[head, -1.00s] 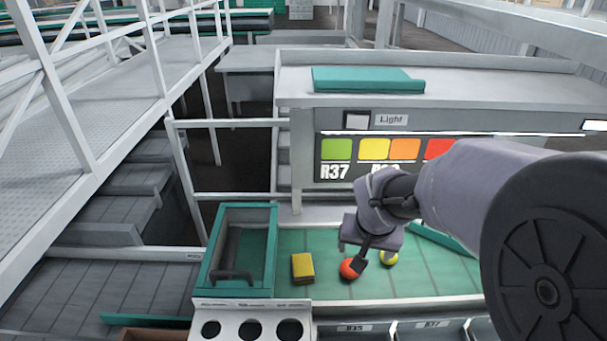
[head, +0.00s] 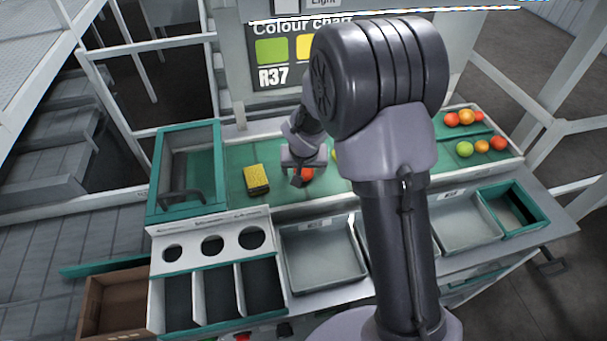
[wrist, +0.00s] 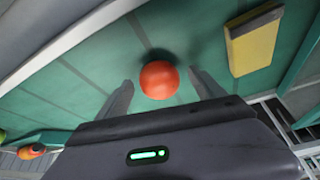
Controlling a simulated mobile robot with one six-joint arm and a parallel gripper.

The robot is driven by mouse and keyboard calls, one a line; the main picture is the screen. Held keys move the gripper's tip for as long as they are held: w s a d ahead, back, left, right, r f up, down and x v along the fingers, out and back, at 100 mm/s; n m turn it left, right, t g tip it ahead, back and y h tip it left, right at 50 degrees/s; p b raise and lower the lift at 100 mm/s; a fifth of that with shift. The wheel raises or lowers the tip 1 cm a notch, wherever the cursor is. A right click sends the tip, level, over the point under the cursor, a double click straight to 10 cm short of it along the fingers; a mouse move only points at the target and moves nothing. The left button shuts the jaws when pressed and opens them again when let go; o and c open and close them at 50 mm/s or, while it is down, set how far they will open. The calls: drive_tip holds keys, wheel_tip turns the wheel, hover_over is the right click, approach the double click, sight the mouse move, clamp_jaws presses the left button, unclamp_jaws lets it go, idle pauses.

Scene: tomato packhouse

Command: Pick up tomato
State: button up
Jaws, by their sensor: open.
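A red-orange tomato (head: 308,174) lies on the green sorting mat (head: 232,180), partly hidden behind my gripper in the head view. My gripper (head: 299,180) is low over the mat, right at this tomato. In the wrist view the tomato (wrist: 159,80) sits between the two spread fingers of my gripper (wrist: 160,77), with a gap visible on each side. The gripper is open and holds nothing. A sliver of a yellow-green tomato (head: 335,155) shows just right of it, mostly hidden by my arm.
A yellow sponge-like block (head: 256,179) lies left of the tomato; it also shows in the wrist view (wrist: 253,42). A teal-framed box (head: 153,208) stands farther left. Grey trays (head: 318,290) line the front. Several more tomatoes (head: 465,149) rest at the right end.

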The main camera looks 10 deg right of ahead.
drive_tip(key=c, duration=1)
drive_tip(key=shift+r, duration=0.2)
wheel_tip(320, 180, up, 4)
drive_tip(key=shift+f+p, duration=0.1)
drive_tip(key=shift+p, duration=1.05)
drive_tip(key=s+b, duration=0.1)
drive_tip(key=s, duration=0.4)
drive_tip(key=s+b, duration=0.1)
drive_tip(key=s, duration=0.4)
drive_tip(key=s+b, duration=0.1)
drive_tip(key=s, duration=0.5)
drive_tip(key=shift+d+r+b, duration=0.3)
drive_tip(key=shift+r, duration=0.1)
